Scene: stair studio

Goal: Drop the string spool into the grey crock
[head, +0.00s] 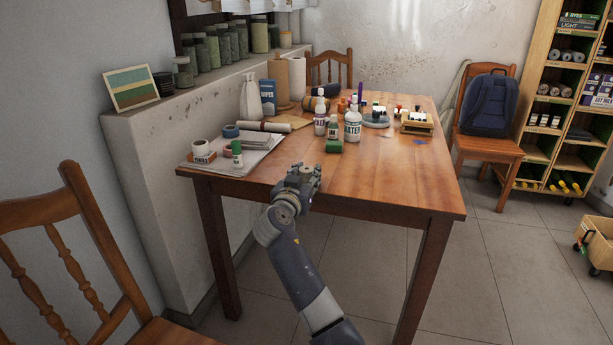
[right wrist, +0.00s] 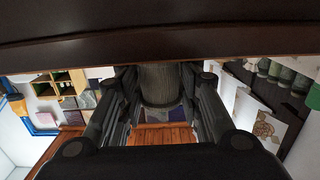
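My right gripper (head: 308,172) is at the near edge of the wooden table (head: 390,180) in the head view. In the right wrist view, a grey-brown cylinder with fine ribbing, which looks like the string spool (right wrist: 158,85), sits between the two fingers of my right gripper (right wrist: 160,90), which close on its sides. In the head view I cannot make out the spool apart from the gripper. I cannot pick out a grey crock in either view. My left gripper is not in view.
Papers (head: 240,155) and tape rolls lie on the table's left. The table's front right is bare. A chair (head: 75,240) stands at the near left.

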